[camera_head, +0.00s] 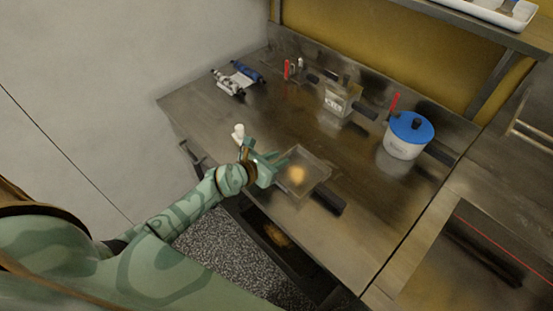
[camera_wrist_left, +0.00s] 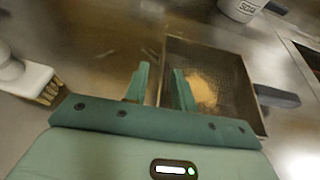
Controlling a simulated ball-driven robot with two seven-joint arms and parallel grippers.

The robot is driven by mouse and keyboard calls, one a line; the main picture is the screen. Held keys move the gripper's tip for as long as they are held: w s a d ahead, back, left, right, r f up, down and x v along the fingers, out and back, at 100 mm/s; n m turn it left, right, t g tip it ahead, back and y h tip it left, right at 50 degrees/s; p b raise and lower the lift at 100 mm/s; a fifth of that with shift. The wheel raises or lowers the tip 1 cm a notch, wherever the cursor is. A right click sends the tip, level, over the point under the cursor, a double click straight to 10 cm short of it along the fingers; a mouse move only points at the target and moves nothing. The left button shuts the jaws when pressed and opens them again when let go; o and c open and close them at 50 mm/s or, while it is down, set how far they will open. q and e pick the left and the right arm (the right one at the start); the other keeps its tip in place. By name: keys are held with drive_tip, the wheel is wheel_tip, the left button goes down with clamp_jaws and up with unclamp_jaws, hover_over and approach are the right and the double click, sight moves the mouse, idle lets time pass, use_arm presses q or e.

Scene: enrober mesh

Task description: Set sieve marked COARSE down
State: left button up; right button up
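A square sieve (camera_head: 322,166) with a mesh floor and a dark handle sits at the front of the steel bench, seemingly resting on it. A patch of pale yellow material lies on its mesh. The sieve (camera_wrist_left: 232,62) also shows in the left wrist view, its handle pointing right. I cannot read a COARSE mark on it. My left gripper (camera_head: 281,161) is at the sieve's left wall. In the left wrist view its fingers (camera_wrist_left: 161,88) stand apart, one on each side of that wall, with gaps showing. My right gripper is out of view.
A white brush (camera_head: 238,131) lies left of my gripper. Behind stand a labelled box with dark handles (camera_head: 338,101) and a white pot with a blue lid (camera_head: 405,148). Rolled items (camera_head: 238,78) lie at the back left. A dark open recess (camera_head: 262,222) is below the bench's front edge.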

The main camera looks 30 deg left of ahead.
use_arm(q)
drive_tip(key=shift+r, duration=0.1)
drive_tip(key=shift+s+r, duration=0.2)
drive_tip(key=p+v, duration=0.3)
drive_tip(key=v, duration=0.7)
drive_tip(key=shift+s+a, duration=0.1)
drive_tip(key=shift+s, duration=0.05)
drive_tip(key=shift+s+a+r, duration=0.15)
drive_tip(key=shift+s+a, duration=0.05)
drive_tip(key=shift+s, duration=0.35)
